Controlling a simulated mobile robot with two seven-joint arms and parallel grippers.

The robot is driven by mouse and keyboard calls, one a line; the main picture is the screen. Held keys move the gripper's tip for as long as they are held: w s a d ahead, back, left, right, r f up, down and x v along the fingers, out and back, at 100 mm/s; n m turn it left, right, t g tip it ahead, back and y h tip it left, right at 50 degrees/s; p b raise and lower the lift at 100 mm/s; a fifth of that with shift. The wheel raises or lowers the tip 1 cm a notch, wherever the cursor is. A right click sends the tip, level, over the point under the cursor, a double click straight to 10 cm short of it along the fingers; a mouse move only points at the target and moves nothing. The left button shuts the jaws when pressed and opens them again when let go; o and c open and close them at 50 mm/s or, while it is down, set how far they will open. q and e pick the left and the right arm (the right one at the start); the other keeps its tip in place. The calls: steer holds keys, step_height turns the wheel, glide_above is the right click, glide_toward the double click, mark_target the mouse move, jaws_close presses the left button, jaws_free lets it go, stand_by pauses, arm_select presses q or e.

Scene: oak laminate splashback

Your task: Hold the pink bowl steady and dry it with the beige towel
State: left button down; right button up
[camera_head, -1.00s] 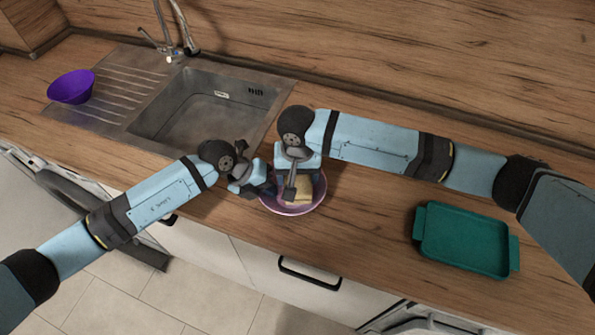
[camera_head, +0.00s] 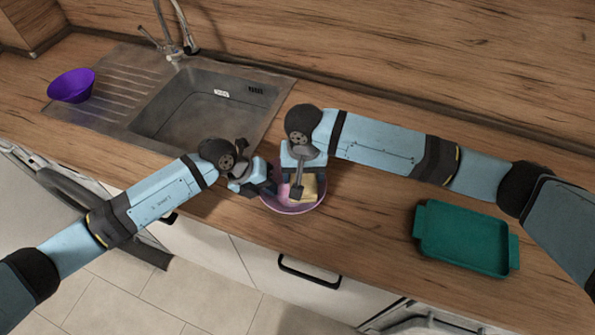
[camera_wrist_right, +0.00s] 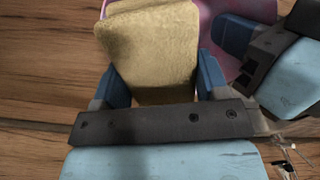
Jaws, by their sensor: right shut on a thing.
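The pink bowl (camera_head: 293,209) sits on the worktop in front of the sink, partly hidden by both grippers. The beige towel (camera_head: 310,188) is folded in my right gripper (camera_head: 300,184), which is shut on it and holds it in the bowl. In the right wrist view the towel (camera_wrist_right: 158,45) fills the space between the two blue fingers, and the bowl's pink wall (camera_wrist_right: 212,12) shows behind it. My left gripper (camera_head: 268,187) is at the bowl's left rim; whether its fingers close on the rim is hidden.
A purple bowl (camera_head: 72,86) stands on the drainer left of the sink (camera_head: 200,112). A green tray (camera_head: 463,238) lies on the worktop to the right. The worktop (camera_head: 370,205) between the bowl and the tray is clear. The worktop's front edge is close to the bowl.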

steer(key=shift+a, duration=1.3)
steer(key=shift+d, duration=0.1)
steer(key=shift+d+f, duration=0.1)
steer(key=shift+d, duration=1.15)
steer(key=shift+a, duration=1.35)
steer(key=shift+d, duration=0.15)
